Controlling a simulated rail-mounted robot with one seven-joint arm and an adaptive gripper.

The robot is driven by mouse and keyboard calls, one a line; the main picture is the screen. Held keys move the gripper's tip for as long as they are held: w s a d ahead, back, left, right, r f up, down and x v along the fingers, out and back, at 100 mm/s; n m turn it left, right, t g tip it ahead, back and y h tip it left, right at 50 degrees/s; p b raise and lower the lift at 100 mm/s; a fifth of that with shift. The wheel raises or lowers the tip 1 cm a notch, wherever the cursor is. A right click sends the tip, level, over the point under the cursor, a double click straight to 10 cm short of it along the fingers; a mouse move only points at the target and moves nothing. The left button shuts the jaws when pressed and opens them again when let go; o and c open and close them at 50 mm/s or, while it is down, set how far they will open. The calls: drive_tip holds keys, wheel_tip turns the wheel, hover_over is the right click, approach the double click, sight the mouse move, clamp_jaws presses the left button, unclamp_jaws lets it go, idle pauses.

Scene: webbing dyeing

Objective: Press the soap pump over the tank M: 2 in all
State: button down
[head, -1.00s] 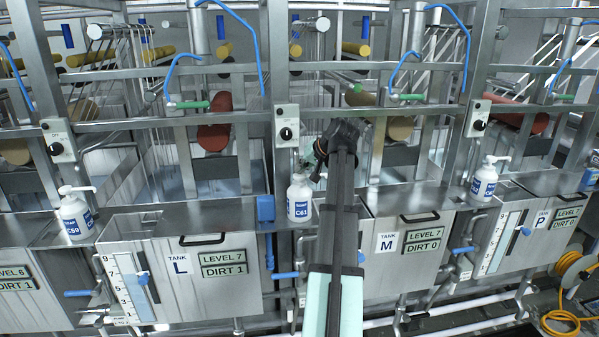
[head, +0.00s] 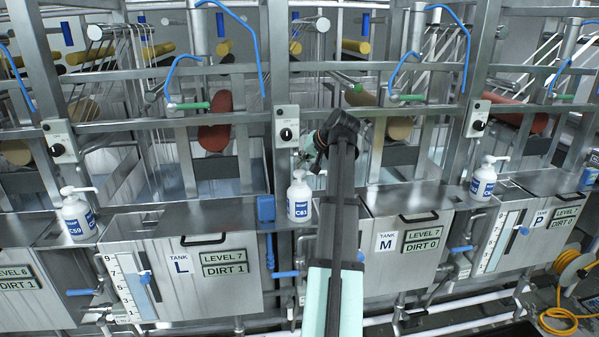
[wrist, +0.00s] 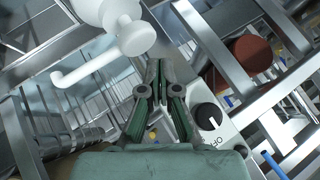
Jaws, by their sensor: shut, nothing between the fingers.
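Tank M (head: 374,285) is a steel tank with an "M" label and a "LEVEL 7, DIRT 0" sign, right of my arm in the head view. A white soap pump bottle with a blue label (head: 299,205) stands at its left end, beside the blue box. Its white pump head and spout (wrist: 128,37) show large in the wrist view, at the upper left. My gripper (wrist: 156,68) is shut and empty, with its fingertips beside the pump head in that view. In the head view my arm mostly hides the fingers, above the bottle; contact cannot be told.
Tank L (head: 160,265) is to the left and tank P (head: 540,240) to the right. Other soap bottles stand at the left (head: 75,217) and right (head: 483,183). A knob box (head: 287,128) on a steel post is close behind my gripper; it also shows in the wrist view (wrist: 215,125).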

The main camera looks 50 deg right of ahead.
sight(301, 172)
drive_tip(key=shift+r+p, duration=1.1)
drive_tip(key=shift+r, duration=1.15)
